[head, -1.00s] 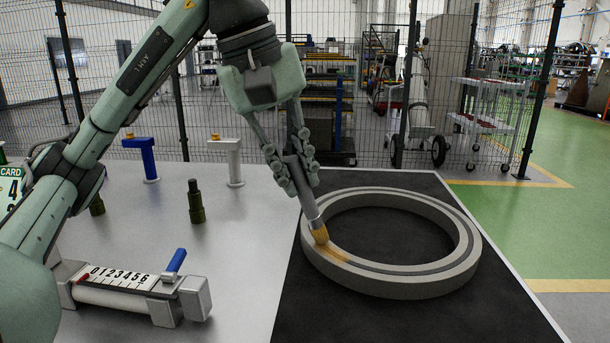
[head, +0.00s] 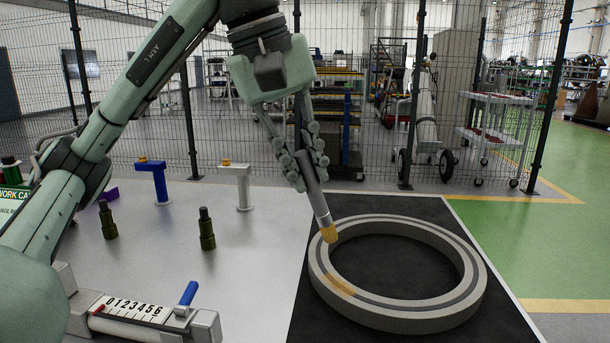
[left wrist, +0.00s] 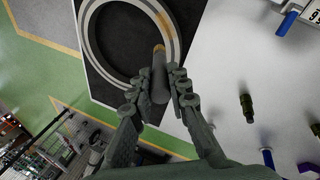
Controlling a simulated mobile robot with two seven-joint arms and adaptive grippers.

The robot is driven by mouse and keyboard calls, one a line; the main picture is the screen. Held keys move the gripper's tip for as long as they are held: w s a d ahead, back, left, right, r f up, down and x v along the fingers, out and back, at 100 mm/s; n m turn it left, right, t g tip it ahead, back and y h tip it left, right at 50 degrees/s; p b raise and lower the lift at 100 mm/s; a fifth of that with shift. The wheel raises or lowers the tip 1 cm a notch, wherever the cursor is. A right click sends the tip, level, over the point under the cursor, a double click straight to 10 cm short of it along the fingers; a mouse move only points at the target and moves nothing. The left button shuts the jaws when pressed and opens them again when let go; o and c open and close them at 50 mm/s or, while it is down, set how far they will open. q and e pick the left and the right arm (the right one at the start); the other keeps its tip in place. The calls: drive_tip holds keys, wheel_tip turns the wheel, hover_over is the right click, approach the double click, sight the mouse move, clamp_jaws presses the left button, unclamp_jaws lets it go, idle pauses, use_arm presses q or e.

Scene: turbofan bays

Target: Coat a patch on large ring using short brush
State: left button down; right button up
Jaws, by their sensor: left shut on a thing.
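The large ring (head: 440,318) is a grey ring with a darker groove, lying flat on a black mat. A tan-orange coated patch (head: 340,285) marks its near left top; the patch also shows in the left wrist view (left wrist: 163,20). My left gripper (head: 307,172) is shut on the short brush (head: 318,200), a grey handle with tan bristles pointing down. The bristle tip is over the ring's left rim, behind the patch; it appears slightly above the surface, but contact is hard to judge. In the left wrist view the brush (left wrist: 159,85) sits between both fingers. My right gripper is not seen.
The black mat (head: 318,318) lies at the right of a pale table. Left of it stand dark green bottle-like parts (head: 207,230), a blue stand (head: 157,182), a white stand (head: 240,185) and a numbered gauge (head: 140,312) with a blue lever. A wire fence rises behind.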

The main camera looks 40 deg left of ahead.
sight(305, 151)
use_arm(q)
drive_tip(key=shift+r, duration=0.15)
drive_tip(key=shift+r, duration=1.45)
idle(0.7)
